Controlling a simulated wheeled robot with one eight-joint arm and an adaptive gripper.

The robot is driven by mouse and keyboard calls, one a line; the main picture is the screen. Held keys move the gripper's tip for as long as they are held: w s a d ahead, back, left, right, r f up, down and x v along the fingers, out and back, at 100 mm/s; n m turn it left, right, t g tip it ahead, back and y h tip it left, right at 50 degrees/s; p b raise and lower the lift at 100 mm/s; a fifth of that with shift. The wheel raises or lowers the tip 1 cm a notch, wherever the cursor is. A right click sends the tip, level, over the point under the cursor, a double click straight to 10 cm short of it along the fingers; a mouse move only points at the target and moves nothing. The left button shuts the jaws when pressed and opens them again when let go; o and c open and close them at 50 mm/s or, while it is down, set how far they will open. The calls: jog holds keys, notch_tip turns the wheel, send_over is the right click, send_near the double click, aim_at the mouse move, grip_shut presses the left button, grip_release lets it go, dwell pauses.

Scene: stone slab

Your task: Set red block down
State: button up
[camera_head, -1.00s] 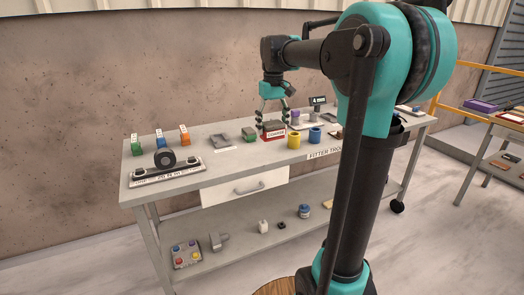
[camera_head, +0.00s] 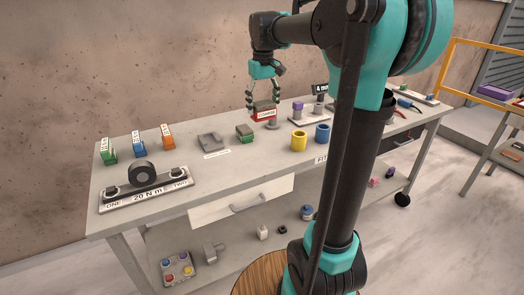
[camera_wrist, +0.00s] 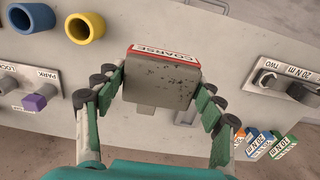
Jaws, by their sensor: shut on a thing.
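The red block (camera_head: 263,115), labelled COARSE and topped with a dark layer, is between the fingers of my gripper (camera_head: 263,103), above the back part of the bench (camera_head: 225,180). In the wrist view the block (camera_wrist: 162,72) shows a large speckled grey face and a red edge with the white label. My gripper (camera_wrist: 160,98) has a finger along each side of it and is shut on it. A small grey piece shows just below the block in the head view; I cannot tell whether they touch.
A green block (camera_head: 244,132) and a grey tray (camera_head: 209,142) stand left of the held block. A yellow cup (camera_head: 299,141) and a blue cup (camera_head: 322,134) stand to the right. Three labelled blocks and a torque fixture (camera_head: 146,192) occupy the left end.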

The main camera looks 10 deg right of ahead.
notch_tip(320, 180, down, 18)
jog(key=shift+r, duration=0.25)
jog(key=shift+f, duration=0.15)
jog(key=o, duration=1.4)
notch_tip(320, 180, up, 12)
jog(key=s+d+f+m+t, duration=0.1)
jog(key=s+f, duration=0.5)
jog(key=s, duration=0.1)
jog(key=s+d+f+m+t, duration=0.1)
jog(key=s+f, duration=0.6)
jog(key=s+d+f+m+t, duration=0.1)
jog(key=s+d+f+t, duration=0.1)
jog(key=s+f, duration=0.4)
jog(key=shift+s+f+m, duration=0.15)
jog(key=shift+s+f, duration=0.05)
jog(key=shift+s, duration=0.3)
jog(key=shift+s+f+m, duration=0.15)
jog(key=shift+s+f, duration=0.05)
jog(key=shift+s, duration=0.3)
